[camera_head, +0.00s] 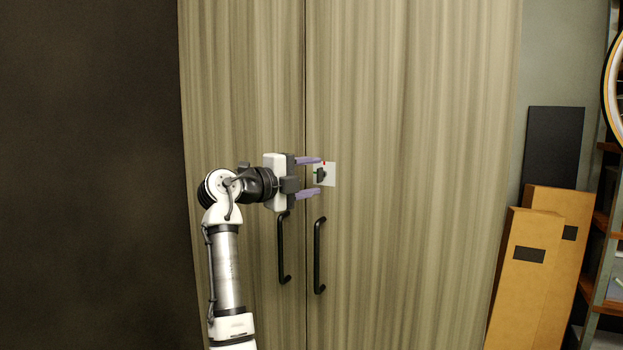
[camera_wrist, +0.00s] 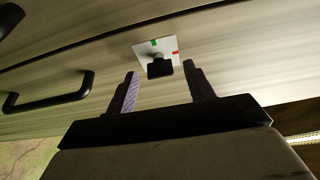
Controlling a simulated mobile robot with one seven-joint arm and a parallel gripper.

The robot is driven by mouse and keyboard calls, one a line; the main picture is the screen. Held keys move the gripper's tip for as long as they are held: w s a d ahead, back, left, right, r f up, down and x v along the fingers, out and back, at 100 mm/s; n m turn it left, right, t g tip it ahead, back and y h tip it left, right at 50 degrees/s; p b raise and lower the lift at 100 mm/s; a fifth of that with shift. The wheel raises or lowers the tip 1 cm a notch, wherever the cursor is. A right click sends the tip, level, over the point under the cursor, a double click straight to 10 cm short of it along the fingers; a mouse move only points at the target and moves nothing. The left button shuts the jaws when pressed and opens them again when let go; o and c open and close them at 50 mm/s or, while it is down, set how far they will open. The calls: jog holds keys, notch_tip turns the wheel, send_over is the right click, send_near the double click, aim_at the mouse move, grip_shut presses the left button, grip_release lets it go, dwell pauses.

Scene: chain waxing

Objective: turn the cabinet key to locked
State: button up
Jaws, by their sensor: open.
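The black cabinet key (camera_head: 319,175) sits on a small pale square plate (camera_head: 331,174) on the right door, near the seam. In the wrist view the key (camera_wrist: 159,69) shows as a dark block against the plate (camera_wrist: 144,52), which carries a green mark (camera_wrist: 153,42) and a red mark (camera_wrist: 175,52). I cannot tell which mark the key points to. My gripper (camera_head: 318,177) is open, with one purple finger above the key and one below it in the head view. In the wrist view my gripper's fingers (camera_wrist: 160,70) stand on either side of the key, apart from it.
The tall wood-grain cabinet (camera_head: 420,130) has two closed doors. Two black handles (camera_head: 283,250) (camera_head: 319,255) hang below the key plate, near my lower finger. Cardboard boxes (camera_head: 532,275), a dark panel (camera_head: 553,148) and a shelf rack (camera_head: 603,220) stand at the right.

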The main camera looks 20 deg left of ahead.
jog(key=b+v, duration=0.3)
jog(key=v, duration=1)
jog(key=shift+r, duration=0.1)
